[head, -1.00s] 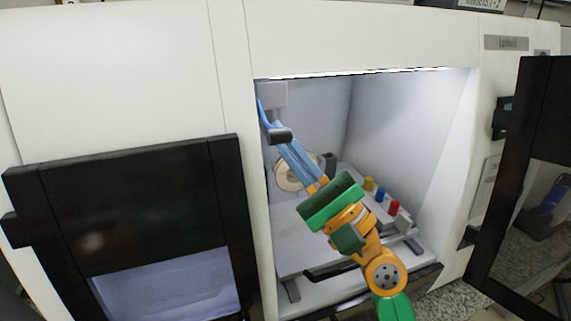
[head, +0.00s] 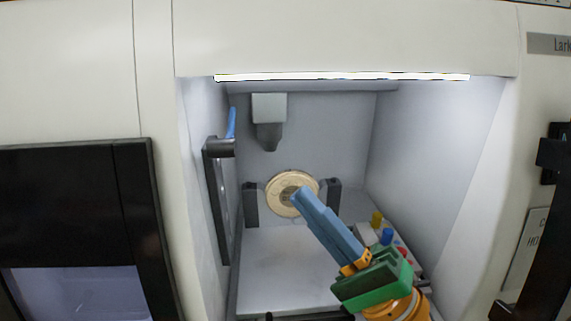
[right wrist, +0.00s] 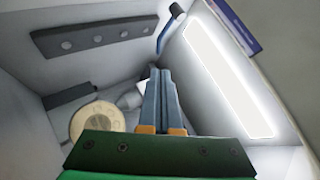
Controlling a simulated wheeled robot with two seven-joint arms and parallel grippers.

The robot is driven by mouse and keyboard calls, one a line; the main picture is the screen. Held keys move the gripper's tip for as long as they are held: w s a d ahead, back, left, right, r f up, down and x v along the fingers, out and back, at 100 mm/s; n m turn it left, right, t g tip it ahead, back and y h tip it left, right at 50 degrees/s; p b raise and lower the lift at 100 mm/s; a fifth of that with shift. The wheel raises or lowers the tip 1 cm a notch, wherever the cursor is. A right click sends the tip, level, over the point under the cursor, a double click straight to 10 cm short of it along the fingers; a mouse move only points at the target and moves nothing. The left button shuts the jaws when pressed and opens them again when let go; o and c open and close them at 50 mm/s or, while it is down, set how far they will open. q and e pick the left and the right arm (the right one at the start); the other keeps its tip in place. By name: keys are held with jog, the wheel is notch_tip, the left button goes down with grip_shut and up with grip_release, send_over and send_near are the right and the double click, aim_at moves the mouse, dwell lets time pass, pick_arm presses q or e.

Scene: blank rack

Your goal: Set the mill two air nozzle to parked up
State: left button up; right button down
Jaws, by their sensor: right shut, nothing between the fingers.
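The air nozzle shows at the upper left of the open machine chamber as a thin blue tube (head: 231,122) with a black end piece (head: 220,148) below it. In the right wrist view the bent blue tube (right wrist: 166,38) stands near the light strip, with its black end at the top of the picture. My right gripper (head: 298,196) is inside the chamber, its long blue fingers shut and empty. In the head view its tips overlap the round disc and stand right of and below the nozzle, apart from it. My left gripper is not in view.
A dark rail with holes (right wrist: 95,38) lies along the left chamber wall. A grey spindle (head: 268,120) hangs at the back above a tan disc (head: 279,205). Yellow, blue and red pieces stand at the right. A dark door (head: 75,210) is left of the opening.

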jog(key=p+x, duration=0.5)
jog(key=x, duration=0.4)
jog(key=shift+a, duration=0.5)
jog(key=shift+r, duration=0.15)
